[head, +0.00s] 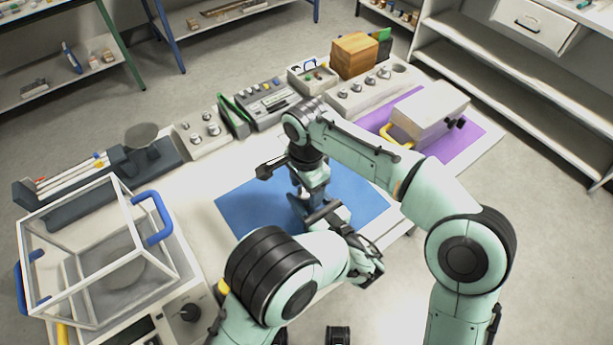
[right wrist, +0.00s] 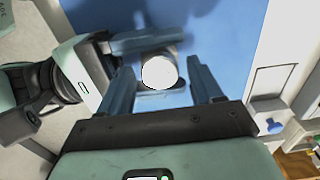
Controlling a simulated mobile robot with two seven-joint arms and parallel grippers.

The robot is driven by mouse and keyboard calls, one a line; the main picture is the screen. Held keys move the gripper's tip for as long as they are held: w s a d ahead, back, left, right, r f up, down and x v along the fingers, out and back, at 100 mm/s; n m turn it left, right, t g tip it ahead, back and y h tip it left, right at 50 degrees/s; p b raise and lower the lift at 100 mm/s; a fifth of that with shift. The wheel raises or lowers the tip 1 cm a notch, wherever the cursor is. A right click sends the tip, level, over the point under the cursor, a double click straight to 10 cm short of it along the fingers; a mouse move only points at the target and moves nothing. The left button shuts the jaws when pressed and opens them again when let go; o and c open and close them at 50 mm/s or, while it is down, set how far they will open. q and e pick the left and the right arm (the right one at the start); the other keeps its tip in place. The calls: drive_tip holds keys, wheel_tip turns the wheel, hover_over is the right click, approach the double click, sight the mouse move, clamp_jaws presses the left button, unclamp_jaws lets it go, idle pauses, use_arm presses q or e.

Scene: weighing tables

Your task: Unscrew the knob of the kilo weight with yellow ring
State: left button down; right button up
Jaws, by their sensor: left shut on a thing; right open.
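A metal weight (right wrist: 159,72) shows in the right wrist view as a bright, washed-out round top with grey metal around it, over the blue mat (head: 245,205). The yellow ring cannot be made out, and knob and body cannot be told apart. In the head view my arms hide the weight. My left gripper (head: 322,212) comes in from the side and is shut on the weight; its dark finger (right wrist: 150,45) shows beside the metal. My right gripper (head: 299,202) points down over the mat. Its fingers (right wrist: 165,90) are open, one on each side of the round top, with gaps visible.
A glass-sided balance (head: 100,250) with blue handles stands at the front left. Racks of weights (head: 203,132), a grey case (head: 265,100) and a wooden box (head: 354,55) line the back. A white box (head: 430,108) sits on a purple mat (head: 465,145) at right.

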drive_tip(key=shift+f, duration=0.35)
drive_tip(key=c, duration=1.1)
drive_tip(key=shift+o, duration=0.2)
drive_tip(key=shift+n, duration=1.7)
